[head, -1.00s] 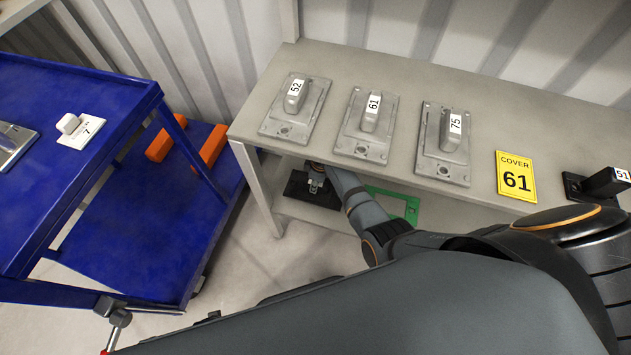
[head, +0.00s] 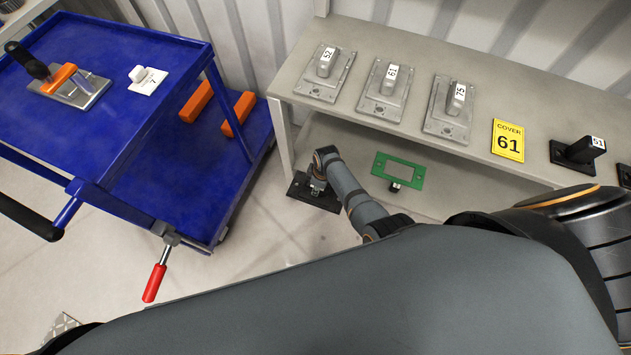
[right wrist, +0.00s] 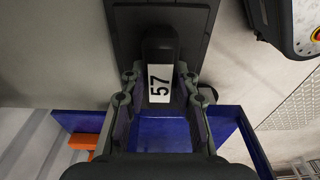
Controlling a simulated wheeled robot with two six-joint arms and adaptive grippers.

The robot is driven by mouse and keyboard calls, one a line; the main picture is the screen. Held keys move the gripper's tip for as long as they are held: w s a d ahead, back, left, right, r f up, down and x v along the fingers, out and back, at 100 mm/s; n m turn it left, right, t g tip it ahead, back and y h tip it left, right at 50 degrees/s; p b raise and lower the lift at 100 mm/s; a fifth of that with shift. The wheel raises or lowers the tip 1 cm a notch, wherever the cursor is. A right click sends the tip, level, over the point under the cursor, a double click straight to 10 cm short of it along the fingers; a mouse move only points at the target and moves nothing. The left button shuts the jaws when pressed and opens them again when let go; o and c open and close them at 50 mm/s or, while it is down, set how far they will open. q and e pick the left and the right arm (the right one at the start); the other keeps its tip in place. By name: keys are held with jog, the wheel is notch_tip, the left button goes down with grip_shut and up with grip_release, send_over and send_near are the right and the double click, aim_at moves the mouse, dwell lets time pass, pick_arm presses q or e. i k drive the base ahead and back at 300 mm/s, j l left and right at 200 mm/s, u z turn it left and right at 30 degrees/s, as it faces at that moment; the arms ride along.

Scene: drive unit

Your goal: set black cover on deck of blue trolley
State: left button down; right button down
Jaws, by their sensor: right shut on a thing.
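The black cover (head: 325,203), a flat dark plate with a raised handle, is held in my right gripper (head: 317,180) in front of the bench's left leg. In the right wrist view the cover (right wrist: 193,17) fills the top middle; its handle, labelled 57, sits between the fingers of the right gripper (right wrist: 160,88). The blue trolley (head: 120,135) stands at left, apart from the cover; its lower deck (head: 185,165) has bare room in front of the orange blocks. The trolley (right wrist: 232,118) also shows below the cover in the wrist view. My left gripper is not in view.
Two orange blocks (head: 238,114) stand on the trolley's lower deck. A metal plate (head: 88,92) and white block (head: 147,80) are on its top. The bench (head: 300,75) carries grey covers and another black cover (head: 580,152). A red-handled lever (head: 155,283) hangs at the trolley's near corner.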

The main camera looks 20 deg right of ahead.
aim_at(192, 164)
jog(key=i+j+u, duration=0.2)
jog(key=u, duration=0.3)
jog(key=i+j+u, duration=0.25)
jog(key=u, duration=0.25)
jog(key=i+u, duration=0.3)
jog(key=u, duration=0.2)
